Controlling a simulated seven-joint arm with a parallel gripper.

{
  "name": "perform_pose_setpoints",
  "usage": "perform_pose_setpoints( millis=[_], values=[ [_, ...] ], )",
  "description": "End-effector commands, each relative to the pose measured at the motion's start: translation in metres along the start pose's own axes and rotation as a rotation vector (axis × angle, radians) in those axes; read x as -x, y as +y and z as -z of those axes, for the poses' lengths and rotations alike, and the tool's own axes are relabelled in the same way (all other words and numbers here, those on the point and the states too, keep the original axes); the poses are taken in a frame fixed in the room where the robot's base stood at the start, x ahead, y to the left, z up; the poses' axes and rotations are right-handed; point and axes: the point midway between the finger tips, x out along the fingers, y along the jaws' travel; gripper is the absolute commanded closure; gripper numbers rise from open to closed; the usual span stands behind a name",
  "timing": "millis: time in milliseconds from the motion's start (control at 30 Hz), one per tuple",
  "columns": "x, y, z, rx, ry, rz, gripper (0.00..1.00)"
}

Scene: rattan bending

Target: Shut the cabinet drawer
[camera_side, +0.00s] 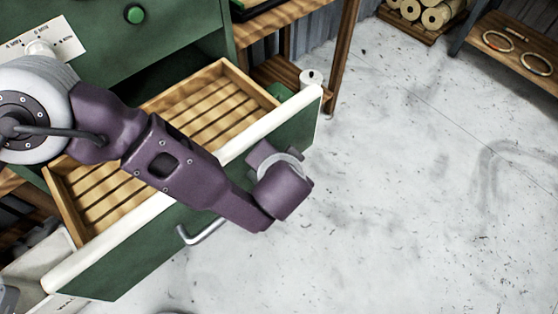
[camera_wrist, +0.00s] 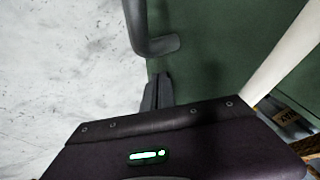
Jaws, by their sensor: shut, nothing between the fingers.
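The cabinet drawer stands pulled open in the side view, with a slatted wooden bottom (camera_side: 205,105), a green front (camera_side: 120,265) and a white top rim (camera_side: 110,235). It sticks out from the green cabinet (camera_side: 95,75). A grey metal handle (camera_side: 203,232) projects from the front; it also shows in the wrist view (camera_wrist: 152,45). My gripper (camera_wrist: 159,78) is shut and empty in the wrist view, its dark fingertips close to the handle and over the green front. I cannot tell whether they touch. In the side view my purple arm crosses over the drawer and hides the fingers.
A wooden table leg (camera_side: 343,55) and a white roll (camera_side: 312,78) stand behind the drawer. A shelf with rattan rings (camera_side: 498,41) is far right. The concrete floor (camera_side: 430,200) before the drawer is clear.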

Motion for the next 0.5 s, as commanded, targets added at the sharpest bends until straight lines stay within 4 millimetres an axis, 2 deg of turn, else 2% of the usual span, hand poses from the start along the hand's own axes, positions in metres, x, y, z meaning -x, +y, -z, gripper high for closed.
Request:
perform_pose_setpoints(
  millis=[167, 267, 500],
  values=[
    [-0.006, -0.012, 0.000, 0.000, -0.001, 0.002, 1.00],
    [-0.014, -0.027, 0.000, 0.001, -0.002, 0.004, 1.00],
    [-0.043, -0.082, -0.001, 0.004, -0.002, 0.007, 1.00]
  ],
)
